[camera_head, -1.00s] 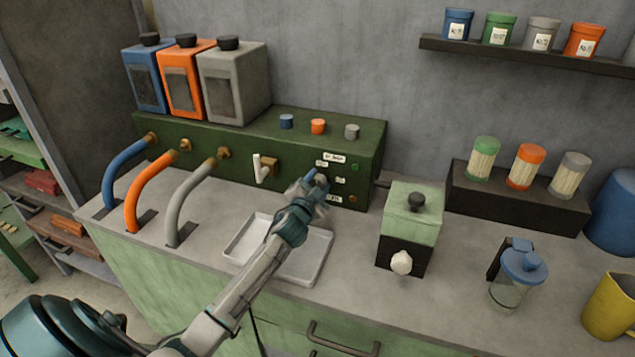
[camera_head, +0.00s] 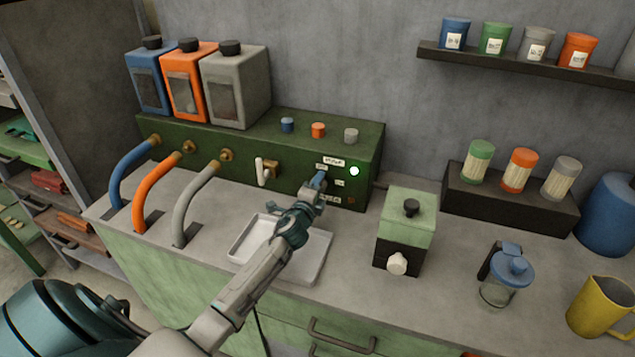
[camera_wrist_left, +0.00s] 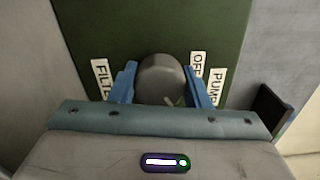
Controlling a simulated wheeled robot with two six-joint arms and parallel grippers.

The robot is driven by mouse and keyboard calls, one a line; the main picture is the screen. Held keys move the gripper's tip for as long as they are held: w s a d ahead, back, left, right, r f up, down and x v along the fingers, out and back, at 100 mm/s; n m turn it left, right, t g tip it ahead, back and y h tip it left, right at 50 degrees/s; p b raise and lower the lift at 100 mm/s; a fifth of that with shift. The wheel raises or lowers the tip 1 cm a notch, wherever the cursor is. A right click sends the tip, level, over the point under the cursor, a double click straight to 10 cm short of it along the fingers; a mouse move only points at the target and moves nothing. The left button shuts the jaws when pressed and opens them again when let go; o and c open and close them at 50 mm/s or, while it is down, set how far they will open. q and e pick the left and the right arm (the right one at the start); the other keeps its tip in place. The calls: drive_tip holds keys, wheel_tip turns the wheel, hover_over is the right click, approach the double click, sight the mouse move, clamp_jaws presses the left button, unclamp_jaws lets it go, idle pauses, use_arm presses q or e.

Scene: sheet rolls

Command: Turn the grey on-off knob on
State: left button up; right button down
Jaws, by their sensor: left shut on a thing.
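The grey knob (camera_wrist_left: 160,78) is on the front of the dark green machine box (camera_head: 230,160). In the left wrist view it sits between the two blue fingers of my left gripper (camera_head: 318,182), which is shut on it. A pale green mark shows at the knob's lower right edge. Labels reading FILT, OFF and PUMP stand around it, partly covered by the fingers. In the head view my gripper hides the knob. My right gripper is not in view.
A white tray (camera_head: 240,241) lies under my left arm. A green and black grinder (camera_head: 408,222) stands to the right. A white lever (camera_head: 261,170) and three hoses are to the left. Blue, orange and grey caps sit on top of the box.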

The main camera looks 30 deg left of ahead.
use_arm(q)
drive_tip(key=m+p, duration=0.1)
drive_tip(key=m, duration=0.1)
drive_tip(key=shift+m, duration=0.3)
drive_tip(key=shift+f+m+p, duration=0.1)
drive_tip(key=shift+m+p, duration=0.4)
drive_tip(key=shift+m, duration=1.1)
drive_tip(key=o, duration=1)
drive_tip(key=b+v, duration=0.1)
drive_tip(key=v, duration=1)
